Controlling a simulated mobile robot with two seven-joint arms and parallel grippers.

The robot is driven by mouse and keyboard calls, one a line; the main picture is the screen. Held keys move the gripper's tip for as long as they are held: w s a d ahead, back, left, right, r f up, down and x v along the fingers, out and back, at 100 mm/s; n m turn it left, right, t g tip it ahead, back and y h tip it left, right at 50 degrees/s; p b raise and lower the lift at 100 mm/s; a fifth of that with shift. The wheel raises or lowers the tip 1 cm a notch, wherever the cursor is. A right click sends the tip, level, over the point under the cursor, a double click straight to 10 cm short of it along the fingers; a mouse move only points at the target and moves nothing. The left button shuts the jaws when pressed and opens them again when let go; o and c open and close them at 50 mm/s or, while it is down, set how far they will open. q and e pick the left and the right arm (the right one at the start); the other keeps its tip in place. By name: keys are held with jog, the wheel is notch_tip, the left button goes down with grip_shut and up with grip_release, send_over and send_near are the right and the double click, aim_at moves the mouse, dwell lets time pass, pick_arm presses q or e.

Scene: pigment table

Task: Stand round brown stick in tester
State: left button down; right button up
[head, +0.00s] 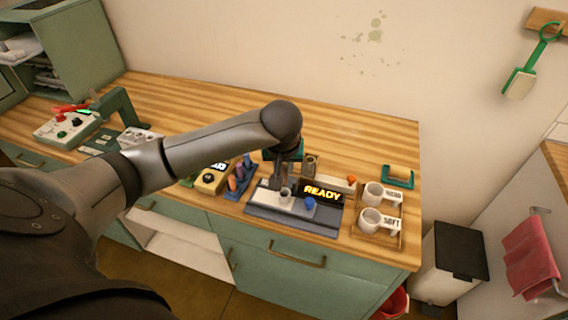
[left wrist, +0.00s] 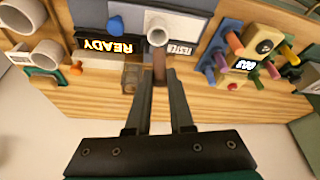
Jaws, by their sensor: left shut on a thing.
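My left gripper (head: 284,180) is over the tester (head: 270,209), a grey device with a lit READY display, a blue button (head: 310,203) and a pale round socket (head: 285,194). In the left wrist view the gripper (left wrist: 160,80) is shut on the round brown stick (left wrist: 159,66). The stick's far end meets the edge of the socket (left wrist: 157,37) in that picture. I cannot tell whether it is inside the socket or only near it. In the head view the stick is not clearly seen. My right gripper is out of view.
A blue rack of coloured sticks (left wrist: 220,58) and a yellow device (head: 210,181) stand left of the tester. A small brownish block (head: 309,165) stands behind the tester.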

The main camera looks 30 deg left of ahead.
pick_arm(q)
jog(key=shift+f+b, duration=2.9)
jog(key=shift+f, duration=0.7)
jog(key=c, duration=0.7)
grip_release()
jog(key=p+v, duration=0.1)
jog(key=v, duration=1.4)
jog(key=shift+s+r, duration=0.1)
jog(key=shift+r, duration=0.05)
